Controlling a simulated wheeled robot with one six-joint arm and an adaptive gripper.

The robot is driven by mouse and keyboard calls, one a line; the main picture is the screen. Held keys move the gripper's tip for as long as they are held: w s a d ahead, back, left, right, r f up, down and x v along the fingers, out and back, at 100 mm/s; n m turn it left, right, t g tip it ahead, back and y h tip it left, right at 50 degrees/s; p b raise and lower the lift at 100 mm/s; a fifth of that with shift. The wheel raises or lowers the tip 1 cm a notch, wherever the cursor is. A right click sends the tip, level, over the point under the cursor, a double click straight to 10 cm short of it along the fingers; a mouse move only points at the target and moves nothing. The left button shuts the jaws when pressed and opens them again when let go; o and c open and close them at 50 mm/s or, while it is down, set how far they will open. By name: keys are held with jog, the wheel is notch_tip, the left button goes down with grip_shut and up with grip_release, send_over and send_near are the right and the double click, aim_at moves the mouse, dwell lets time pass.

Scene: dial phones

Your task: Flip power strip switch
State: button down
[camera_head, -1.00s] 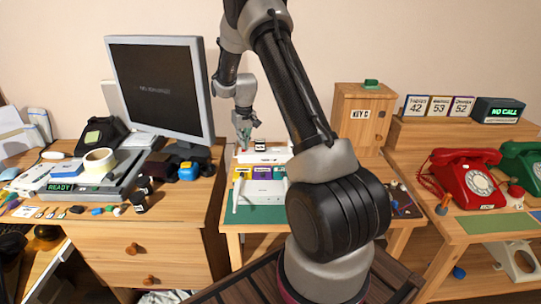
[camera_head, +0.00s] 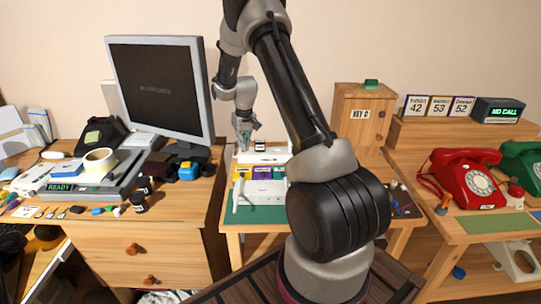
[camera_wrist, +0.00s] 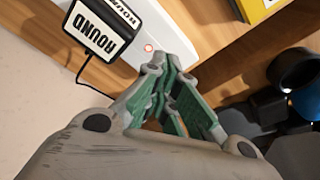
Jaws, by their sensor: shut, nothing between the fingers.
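The white power strip (camera_head: 272,158) lies along the back of the middle table. In the wrist view the strip (camera_wrist: 185,32) crosses the top, with a small round switch (camera_wrist: 148,47) showing a red mark near its end. A black-edged block labelled ROUND (camera_wrist: 103,35) sits on the strip, with a dark cable. My gripper (camera_head: 243,146) is over the left end of the strip in the head view. In the wrist view my gripper (camera_wrist: 176,68) has its green-padded fingers together and empty, close to the switch; I cannot tell whether they touch the strip.
A white router-like box (camera_head: 262,191) lies in front of the strip. The wooden KEY C cabinet (camera_head: 362,118) stands on the right. A red phone (camera_head: 470,180) is farther right.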

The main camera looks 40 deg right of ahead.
jog(key=shift+r, duration=3.4)
jog(key=s+a+r+t, duration=0.1)
jog(key=s+a+r, duration=0.2)
jog(key=s+r, duration=0.4)
jog(key=s+a+r+t, duration=0.1)
jog(key=s+a+r, duration=0.2)
jog(key=s, duration=1.7)
jog(key=s+a+r, duration=0.4)
jog(key=s+r, duration=0.7)
jog(key=s, duration=0.2)
jog(key=shift+s+r+n+t, duration=0.15)
jog(key=shift+r+n+t, duration=0.25)
